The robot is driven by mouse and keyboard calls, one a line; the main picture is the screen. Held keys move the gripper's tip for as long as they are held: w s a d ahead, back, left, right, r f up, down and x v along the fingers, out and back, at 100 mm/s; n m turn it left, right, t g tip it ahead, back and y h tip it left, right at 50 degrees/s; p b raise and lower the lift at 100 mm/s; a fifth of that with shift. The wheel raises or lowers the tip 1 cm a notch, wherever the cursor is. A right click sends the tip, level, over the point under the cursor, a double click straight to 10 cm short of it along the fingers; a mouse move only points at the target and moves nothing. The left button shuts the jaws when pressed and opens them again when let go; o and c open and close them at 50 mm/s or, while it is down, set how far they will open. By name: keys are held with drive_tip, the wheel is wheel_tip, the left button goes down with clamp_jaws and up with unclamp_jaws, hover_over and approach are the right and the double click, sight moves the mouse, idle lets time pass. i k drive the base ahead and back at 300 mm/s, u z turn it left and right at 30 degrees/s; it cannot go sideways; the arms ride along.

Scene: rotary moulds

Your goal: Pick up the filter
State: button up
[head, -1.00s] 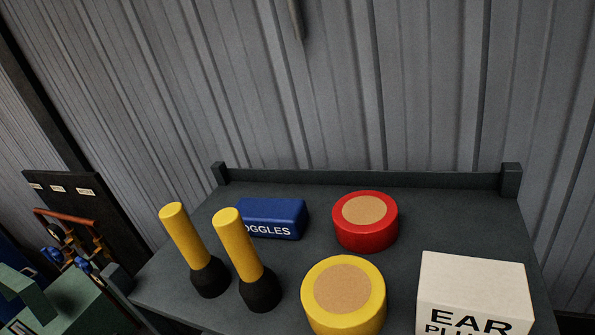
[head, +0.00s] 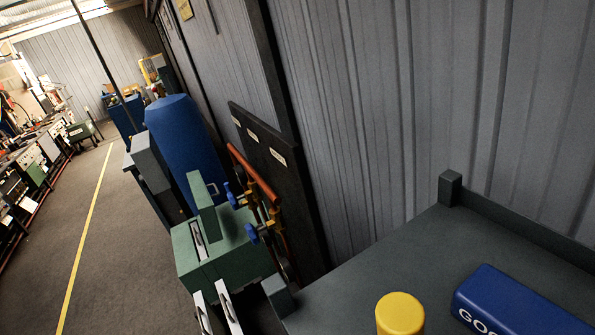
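I cannot make out a filter in the current view. The dark grey table (head: 400,262) at the lower right holds a yellow-topped cylinder (head: 400,312) and a blue box (head: 520,305) with the partly cut-off letters "GO". The red and yellow round pieces with tan tops, seen on this table earlier, are out of frame. My gripper does not show.
A grey aisle floor with a yellow line (head: 85,235) runs clear at left.

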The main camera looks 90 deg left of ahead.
sight(202, 247)
drive_tip(key=u, duration=0.8)
drive_tip(key=i, duration=0.1)
drive_tip(key=u, duration=2.2)
drive_tip(key=k, duration=0.9)
drive_tip(key=u, duration=0.2)
drive_tip(key=i, duration=0.9)
drive_tip(key=z, duration=0.1)
